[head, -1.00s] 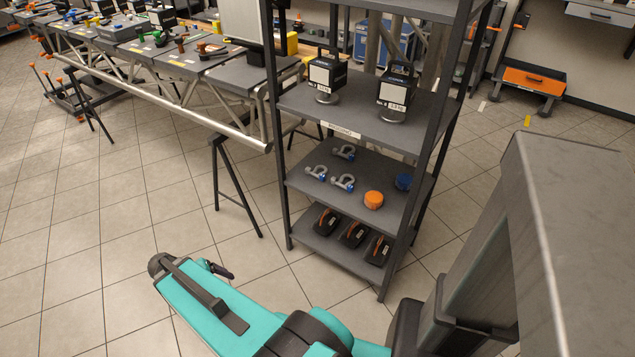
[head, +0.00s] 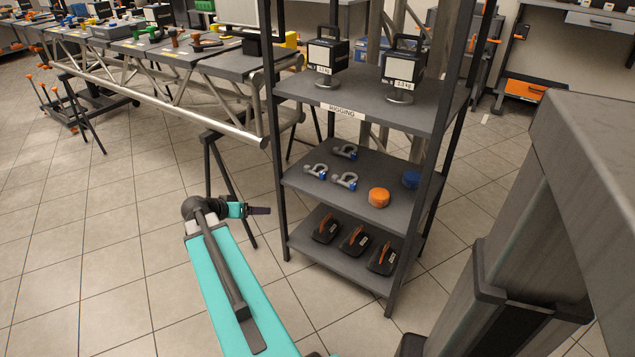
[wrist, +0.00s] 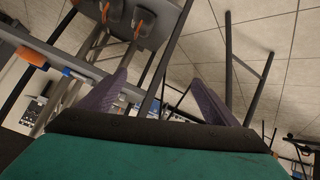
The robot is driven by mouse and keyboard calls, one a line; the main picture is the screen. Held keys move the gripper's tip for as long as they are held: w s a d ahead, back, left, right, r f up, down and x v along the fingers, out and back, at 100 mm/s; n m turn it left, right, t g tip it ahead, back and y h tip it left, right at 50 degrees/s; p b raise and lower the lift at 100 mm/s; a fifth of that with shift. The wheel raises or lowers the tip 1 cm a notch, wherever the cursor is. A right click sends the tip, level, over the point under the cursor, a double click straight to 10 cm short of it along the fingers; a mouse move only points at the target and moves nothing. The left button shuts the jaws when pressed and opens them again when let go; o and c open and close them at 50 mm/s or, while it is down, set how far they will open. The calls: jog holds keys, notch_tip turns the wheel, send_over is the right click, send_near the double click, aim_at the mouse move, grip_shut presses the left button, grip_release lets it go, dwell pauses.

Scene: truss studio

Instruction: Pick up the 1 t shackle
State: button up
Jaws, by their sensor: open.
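Three grey bow shackles with blue pins lie on the middle shelf of the rack in the head view: a rear shackle (head: 345,151), a left shackle (head: 316,171) and a right shackle (head: 345,181). No markings on them are readable, so I cannot tell which is the 1 t one. My gripper (head: 259,210) is left of the rack, apart from it, with its fingers pointing right toward the rack's near left post. In the wrist view my gripper (wrist: 158,93) has its two purple-grey fingers spread with nothing between them. No shackle is clearly identifiable there.
On the rack (head: 330,200), an orange roll (head: 379,197) and a blue roll (head: 411,180) lie right of the shackles. Weights (head: 327,55) stand above; several black tools (head: 354,241) lie below. A truss table (head: 200,110) and its trestle leg stand left.

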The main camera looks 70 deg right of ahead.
jog(key=s+d+r+m+g+h+b, duration=0.1)
jog(key=s+d+r+m+b, duration=0.1)
jog(key=d, duration=0.4)
jog(key=s+d+r+m+g+h+b, duration=0.1)
jog(key=s+d+r+m+h+b, duration=0.1)
jog(key=s+d+r+b, duration=0.3)
jog(key=shift+s+d+m+b, duration=0.5)
jog(key=shift+s+d, duration=0.15)
jog(key=shift+s, duration=0.5)
jog(key=b, duration=0.2)
send_near(311, 178)
jog(key=d, duration=0.2)
jog(key=s+d, duration=0.1)
jog(key=shift+d+r, duration=0.4)
jog(key=shift+s+d, duration=0.15)
jog(key=shift+d, duration=0.05)
jog(key=shift+b+x, duration=1.25)
jog(key=shift+x, duration=1.35)
